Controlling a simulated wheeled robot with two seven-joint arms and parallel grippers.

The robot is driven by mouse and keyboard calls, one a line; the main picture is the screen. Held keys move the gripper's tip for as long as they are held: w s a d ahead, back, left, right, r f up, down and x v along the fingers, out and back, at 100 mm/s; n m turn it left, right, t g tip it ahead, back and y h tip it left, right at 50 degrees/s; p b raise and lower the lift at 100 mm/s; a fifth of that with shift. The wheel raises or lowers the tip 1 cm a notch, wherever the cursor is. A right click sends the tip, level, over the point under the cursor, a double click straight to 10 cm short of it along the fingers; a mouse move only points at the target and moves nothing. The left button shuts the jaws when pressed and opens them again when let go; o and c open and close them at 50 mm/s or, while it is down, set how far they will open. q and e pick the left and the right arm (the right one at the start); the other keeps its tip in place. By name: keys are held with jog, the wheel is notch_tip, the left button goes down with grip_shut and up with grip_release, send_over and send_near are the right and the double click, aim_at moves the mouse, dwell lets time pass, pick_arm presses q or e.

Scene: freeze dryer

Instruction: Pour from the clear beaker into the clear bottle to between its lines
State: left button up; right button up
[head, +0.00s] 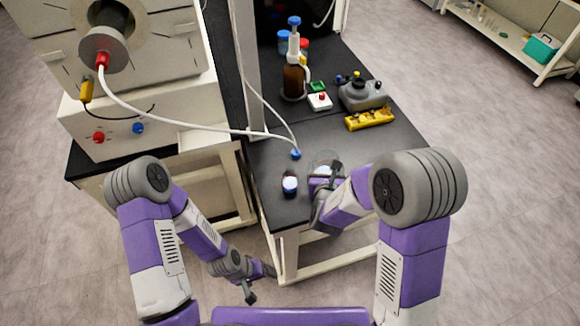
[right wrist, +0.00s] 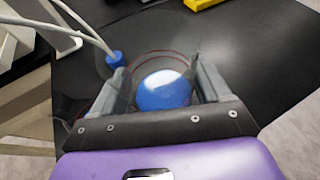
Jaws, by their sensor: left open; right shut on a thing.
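The clear beaker (head: 323,157) is between the fingers of my right gripper (head: 325,178) at the bench's front part. In the right wrist view, blue liquid with a pale reflection (right wrist: 163,92) shows inside the beaker's clear round wall, between the two fingers (right wrist: 162,88). The beaker looks about upright; whether it touches the bench is unclear. A small bottle-like vessel (head: 290,185), showing blue and white, stands just left of the beaker, apart from it. Its lines are too small to read. My left gripper (head: 256,284) is open and empty, low in front of the bench.
A white tube ends in a blue fitting (head: 295,154) behind the small vessel. Behind are a brown dispenser bottle (head: 293,80), a small white device (head: 320,101), a grey device (head: 362,94) and a yellow rack (head: 370,119). The black bench top (head: 268,178) is bare left of the vessel.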

aim_at(317, 165)
jog(key=shift+a+r+n+h+p, duration=0.85)
jog(key=shift+n+p, duration=0.25)
jog(key=shift+p, duration=0.8)
jog(key=r+p, duration=0.1)
jog(key=a+r+n+p, duration=0.1)
jog(key=p, duration=0.1)
jog(key=shift+s+r+t+h, duration=0.15)
jog(key=shift+r+t+h, duration=0.1)
jog(key=shift+t, duration=0.15)
jog(key=shift+a+r+n+t+h+p, duration=0.2)
jog(key=shift+a+r+n+h+p, duration=0.15)
jog(key=shift+r+n+p, duration=0.4)
jog(key=shift+a+r+n+t+h+p, duration=0.2)
jog(key=shift+a+r+n+h+p, duration=0.15)
jog(key=shift+r+n+p, duration=0.4)
jog(key=shift+f+n+t+h, duration=0.3)
jog(key=shift+n+h, duration=0.1)
jog(key=shift+n, duration=0.2)
jog(key=shift+r+n+t, duration=0.3)
jog(key=shift+r+n, duration=0.2)
jog(key=shift+n, duration=0.2)
dwell(1.5)
jog(key=shift+f+n+b, duration=0.15)
jog(key=shift+n+b, duration=0.15)
jog(key=shift+b, duration=0.15)
dwell(0.6)
